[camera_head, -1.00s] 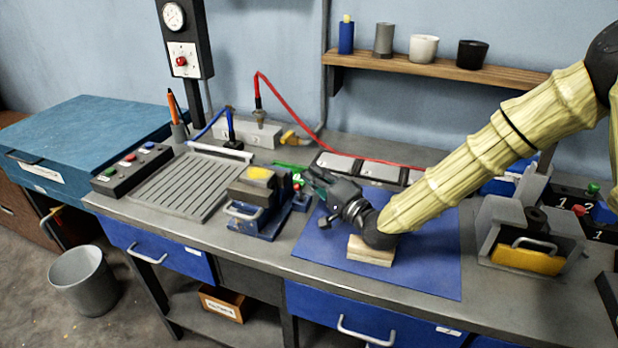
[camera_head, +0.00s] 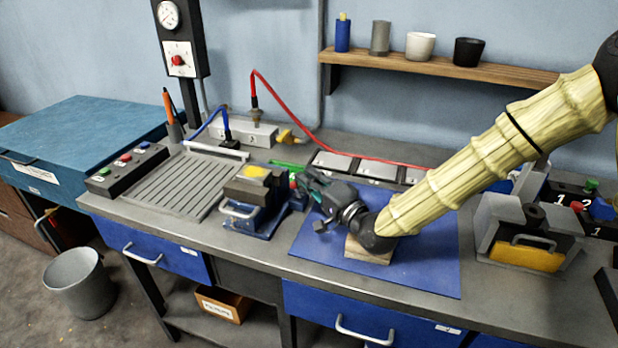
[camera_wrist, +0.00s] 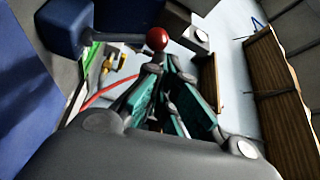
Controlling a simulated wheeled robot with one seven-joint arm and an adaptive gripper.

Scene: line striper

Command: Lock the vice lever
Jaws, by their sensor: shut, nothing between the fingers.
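The vice (camera_head: 250,205) stands on the bench left of the blue mat, a blue and dark body with a yellow patch on top and a pale handle in front. My gripper (camera_head: 300,182) is shut and empty, at the right side of the vice. In the wrist view its teal-sided fingers (camera_wrist: 158,66) converge just below the knob. I cannot tell whether they touch it.
A wooden block (camera_head: 368,252) lies on the blue mat (camera_head: 430,265) under my wrist. A slotted grey plate (camera_head: 187,185) and a button box (camera_head: 127,170) are left of the vice. A grey holder with a yellow front (camera_head: 525,254) stands right. A red cable (camera_head: 285,100) runs behind.

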